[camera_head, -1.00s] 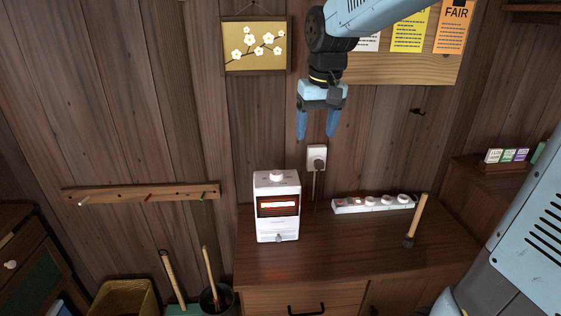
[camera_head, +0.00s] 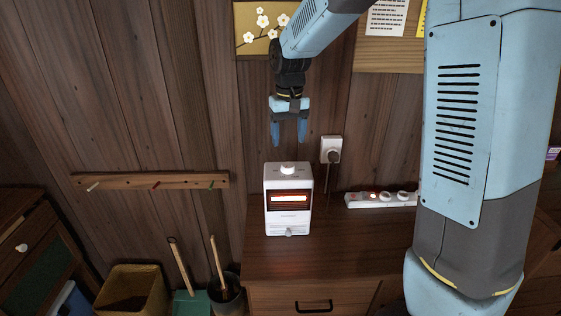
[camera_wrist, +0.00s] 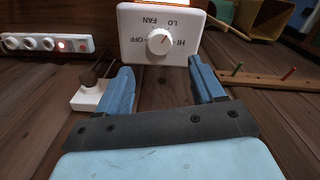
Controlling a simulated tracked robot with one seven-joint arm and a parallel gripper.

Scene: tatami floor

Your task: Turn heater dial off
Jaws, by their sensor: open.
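A white heater (camera_head: 288,212) stands on the wooden cabinet, its front element glowing orange. Its dial (camera_head: 288,169) is on its top face. In the wrist view the dial (camera_wrist: 160,40) is a round white knob with labels OFF, FAN, LO and HI around it; its red pointer mark lies toward HI. My gripper (camera_head: 288,143) points down above the heater, fingers apart and empty, a short way over the dial. In the wrist view my gripper (camera_wrist: 163,78) has one blue finger on each side, with the heater top beyond the tips and not touched.
A wall outlet with a plug (camera_head: 331,151) is right of the gripper. A lit power strip (camera_head: 380,199) lies right of the heater. A peg rail (camera_head: 150,181) is on the wall at left. My arm hides the cabinet's right part.

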